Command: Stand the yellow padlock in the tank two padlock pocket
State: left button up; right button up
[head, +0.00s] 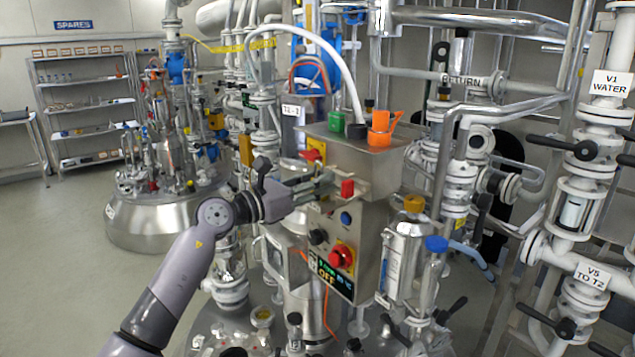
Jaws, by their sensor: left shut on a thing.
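My left gripper (332,186) is in front of the upper part of the steel control box of the tank marked T2 (372,165). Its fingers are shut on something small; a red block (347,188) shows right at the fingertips. I cannot make out a padlock shape there. A yellow block (246,150) shows above and left of the gripper's wrist, apart from the fingers; I cannot tell if it is the yellow padlock. I cannot clearly make out the padlock pocket. My right gripper is not in view.
The box carries a red-and-yellow switch (313,151), a blue button (346,218), a black knob (318,237) and a red stop button (342,256). Green, black and orange items (380,121) stand on top. Pipes and valves crowd the right. Open floor lies left.

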pick_arm(q)
jog(key=shift+g, duration=0.4)
notch_tip(320, 180, down, 4)
jog(key=shift+d+f, duration=0.1)
jog(key=shift+d, duration=0.05)
jog(key=o, duration=1)
jog(key=shift+c, duration=0.2)
jog(key=shift+o, duration=1)
jog(key=shift+s+a+f, duration=0.1)
jog(key=shift+s+a, duration=0.05)
jog(key=shift+a, duration=0.35)
jog(key=s+a+r, duration=0.3)
jog(key=s+a, duration=0.3)
jog(key=a, duration=0.2)
jog(key=shift+s+a+r+t, duration=0.25)
jog(key=shift+s+a+t, duration=0.05)
jog(key=shift+a+t, duration=0.1)
jog(key=shift+s+a+r, duration=0.1)
jog(key=shift+a, duration=0.05)
